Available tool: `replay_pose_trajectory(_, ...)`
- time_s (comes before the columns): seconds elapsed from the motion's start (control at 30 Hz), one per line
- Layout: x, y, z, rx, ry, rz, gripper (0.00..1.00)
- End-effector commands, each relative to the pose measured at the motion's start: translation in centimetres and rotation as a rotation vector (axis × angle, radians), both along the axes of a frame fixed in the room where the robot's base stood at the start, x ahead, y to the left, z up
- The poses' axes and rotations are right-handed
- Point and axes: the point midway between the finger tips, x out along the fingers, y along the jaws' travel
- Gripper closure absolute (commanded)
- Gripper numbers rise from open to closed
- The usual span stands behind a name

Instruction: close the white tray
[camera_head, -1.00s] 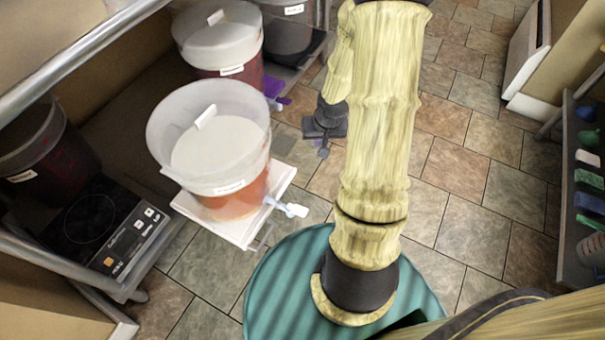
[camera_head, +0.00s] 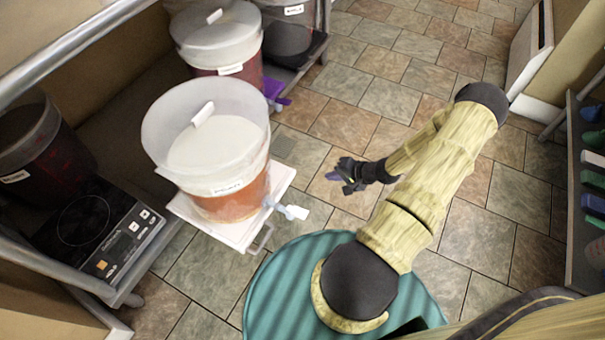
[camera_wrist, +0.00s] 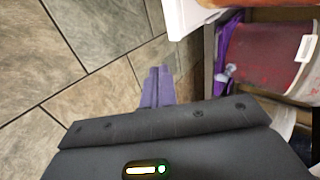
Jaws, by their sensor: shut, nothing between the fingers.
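The white tray (camera_head: 240,231) juts out from the low shelf over the floor. A clear bucket (camera_head: 215,150) with orange liquid, a white lid and a spigot (camera_head: 288,209) stands on it. A metal handle (camera_head: 263,241) shows on the tray's front edge. My gripper (camera_head: 345,178) is to the right of the tray, apart from it and empty. In the wrist view, the purple fingertips (camera_wrist: 157,84) are together over floor tiles, and the tray's white corner (camera_wrist: 192,18) is at the top, beyond them.
A second bucket (camera_head: 218,45) with a purple tray part (camera_head: 273,90) stands behind. An induction cooker (camera_head: 98,230) and a dark red bucket (camera_head: 40,150) are at the left. Tiled floor (camera_head: 390,65) is open at the right, before a shelf of coloured items.

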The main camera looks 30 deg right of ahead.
Motion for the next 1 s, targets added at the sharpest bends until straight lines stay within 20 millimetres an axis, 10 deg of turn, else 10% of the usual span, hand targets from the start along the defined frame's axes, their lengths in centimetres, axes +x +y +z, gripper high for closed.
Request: replay_pose_trajectory(1.0, 7.9, 5.8, -7.2, -0.004, 0.001, 0.006, 1.0)
